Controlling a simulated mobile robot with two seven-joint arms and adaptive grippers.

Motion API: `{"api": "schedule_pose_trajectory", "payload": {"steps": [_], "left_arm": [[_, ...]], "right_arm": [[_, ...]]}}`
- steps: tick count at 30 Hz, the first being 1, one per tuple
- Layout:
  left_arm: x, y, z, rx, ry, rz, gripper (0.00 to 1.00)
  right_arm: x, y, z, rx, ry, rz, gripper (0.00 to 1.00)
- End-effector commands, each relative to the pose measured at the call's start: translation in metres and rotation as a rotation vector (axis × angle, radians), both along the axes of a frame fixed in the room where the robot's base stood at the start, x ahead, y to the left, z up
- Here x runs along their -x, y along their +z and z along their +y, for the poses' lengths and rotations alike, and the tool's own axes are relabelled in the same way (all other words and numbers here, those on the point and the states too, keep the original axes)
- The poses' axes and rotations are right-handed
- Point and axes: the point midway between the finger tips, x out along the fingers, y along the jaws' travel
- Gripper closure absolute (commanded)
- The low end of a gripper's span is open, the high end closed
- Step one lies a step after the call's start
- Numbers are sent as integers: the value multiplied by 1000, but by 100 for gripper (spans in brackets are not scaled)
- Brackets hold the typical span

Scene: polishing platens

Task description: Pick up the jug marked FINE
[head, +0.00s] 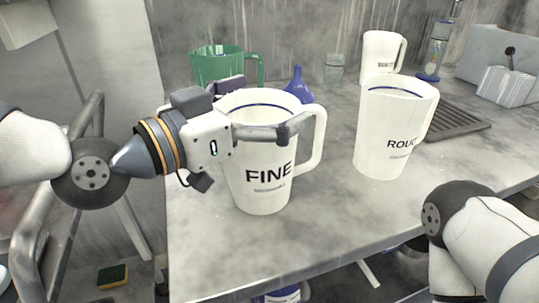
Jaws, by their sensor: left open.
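The white jug marked FINE (262,187) stands upright on the grey worktop, near its front left part, with its handle on the right. My left gripper (285,130) is in front of the jug's upper body, just above the lettering. Its fingers are open and reach across the jug toward the handle side; I cannot tell whether they touch it. Of my right arm only links show at the lower right; its gripper is out of view.
A second white jug (389,130), its lettering partly readable as ROU, stands to the right. Behind are a green jug (222,68), a blue funnel (298,88) and another white jug (379,52). A drain grate (446,122) lies at right. The worktop's front is clear.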

Motion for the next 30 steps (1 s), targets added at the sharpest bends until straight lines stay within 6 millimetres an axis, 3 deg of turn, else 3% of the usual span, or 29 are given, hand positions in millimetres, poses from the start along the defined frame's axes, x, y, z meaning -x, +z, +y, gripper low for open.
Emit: {"api": "schedule_pose_trajectory", "payload": {"steps": [2,10,20,24,30], "left_arm": [[0,0,0,0,0,0,2],[0,0,1,-1,0,1,64],[0,9,1,1,1,-3,64],[2,40,1,0,0,-13,64],[50,102,-20,-4,-4,-27,64]], "right_arm": [[0,0,0,0,0,-1,60],[0,0,0,0,1,-1,60],[-2,2,0,0,0,-8,60],[-9,9,0,0,0,-29,60],[-33,33,0,0,-2,-111,60]]}}
